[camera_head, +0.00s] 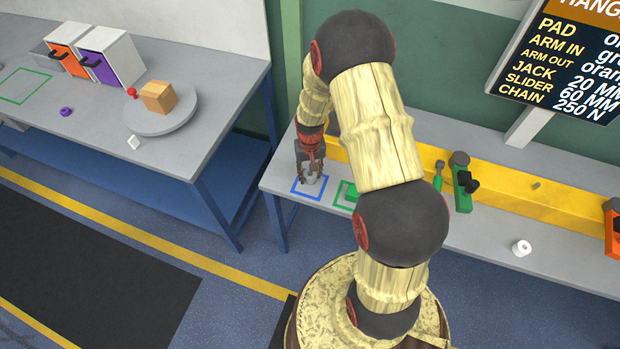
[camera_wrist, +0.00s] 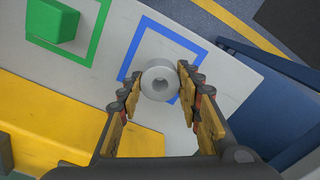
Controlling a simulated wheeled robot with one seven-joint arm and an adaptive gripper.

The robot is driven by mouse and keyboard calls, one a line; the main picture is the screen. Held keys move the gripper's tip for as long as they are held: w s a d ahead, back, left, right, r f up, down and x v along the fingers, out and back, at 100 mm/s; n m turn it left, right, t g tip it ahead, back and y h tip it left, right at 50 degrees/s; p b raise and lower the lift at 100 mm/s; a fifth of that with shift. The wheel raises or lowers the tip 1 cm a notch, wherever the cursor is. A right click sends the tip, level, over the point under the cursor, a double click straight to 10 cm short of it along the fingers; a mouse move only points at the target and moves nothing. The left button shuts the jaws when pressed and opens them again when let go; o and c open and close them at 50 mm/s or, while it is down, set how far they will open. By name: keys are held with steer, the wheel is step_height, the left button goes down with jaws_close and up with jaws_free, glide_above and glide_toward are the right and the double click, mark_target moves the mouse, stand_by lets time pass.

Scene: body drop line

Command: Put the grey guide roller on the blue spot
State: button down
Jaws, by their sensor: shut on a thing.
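The grey guide roller (camera_wrist: 160,82) is a short cylinder with a hole in its middle. My gripper (camera_wrist: 158,88) is shut on it, one finger on each side. In the wrist view the roller overlaps the blue square outline (camera_wrist: 204,47), which is the blue spot on the grey bench top. In the head view my gripper (camera_head: 311,172) points down over the blue outline (camera_head: 303,196), and the roller (camera_head: 311,180) shows between the fingers. I cannot tell whether the roller touches the bench or is slightly above it.
A green outline (camera_wrist: 90,52) with a green block (camera_wrist: 52,20) lies beside the blue one. A yellow rail (camera_head: 510,188) runs along the bench back, with green clamps (camera_head: 462,190) at it. A white ring (camera_head: 521,248) lies to the right. A second table (camera_head: 190,150) stands left.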

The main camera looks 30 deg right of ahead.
mark_target(310, 178)
steer(key=shift+f, duration=1.6)
steer(key=shift+f+b, duration=0.15)
steer(key=shift+b, duration=0.2)
steer(key=c, duration=1.3)
jaws_free()
steer(key=shift+o, duration=0.3)
